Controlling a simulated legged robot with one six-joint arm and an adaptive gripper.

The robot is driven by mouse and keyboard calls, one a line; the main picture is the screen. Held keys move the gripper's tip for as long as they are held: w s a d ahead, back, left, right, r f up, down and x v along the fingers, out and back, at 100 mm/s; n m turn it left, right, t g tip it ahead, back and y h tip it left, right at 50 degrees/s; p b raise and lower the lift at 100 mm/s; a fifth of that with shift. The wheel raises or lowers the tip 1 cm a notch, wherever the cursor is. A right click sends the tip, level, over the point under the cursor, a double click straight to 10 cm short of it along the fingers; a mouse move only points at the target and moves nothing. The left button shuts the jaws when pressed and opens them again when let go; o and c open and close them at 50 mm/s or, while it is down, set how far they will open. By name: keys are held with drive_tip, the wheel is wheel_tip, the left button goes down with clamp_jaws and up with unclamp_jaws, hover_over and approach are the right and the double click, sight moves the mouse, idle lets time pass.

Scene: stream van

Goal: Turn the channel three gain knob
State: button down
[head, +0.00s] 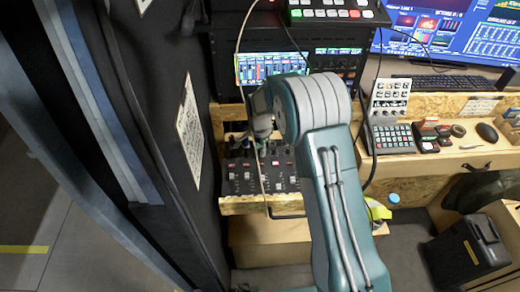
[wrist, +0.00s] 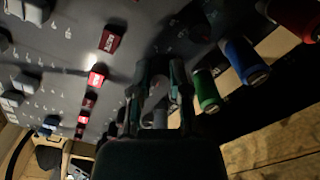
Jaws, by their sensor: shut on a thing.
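The mixer panel (head: 238,178) lies on the wooden desk, left of my arm in the head view. In the wrist view, my gripper (wrist: 158,88) is down at the panel's edge, its fingers shut around a knob that they mostly hide. Its colour and markings cannot be made out. A green knob (wrist: 207,91), a blue knob (wrist: 246,61) and a red knob (wrist: 294,16) stand in a row to the right of my gripper, apart from it. In the head view my wrist hides part of the panel and the gripped knob.
Red buttons (wrist: 98,75) and grey faders (wrist: 18,82) cover the panel's left part in the wrist view. A lit screen (head: 270,67) stands behind the panel. A dark wall (head: 165,150) rises close at the left. A cable hangs beside my arm.

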drive_tip(key=n, duration=0.9)
drive_tip(key=shift+f+n, duration=0.1)
drive_tip(key=shift+n, duration=0.3)
drive_tip(key=n, duration=0.9)
drive_tip(key=shift+n, duration=0.3)
drive_tip(key=c, duration=0.6)
unclamp_jaws()
drive_tip(key=shift+a, duration=0.1)
wheel_tip(320, 180, up, 12)
drive_tip(key=shift+a+f, duration=0.1)
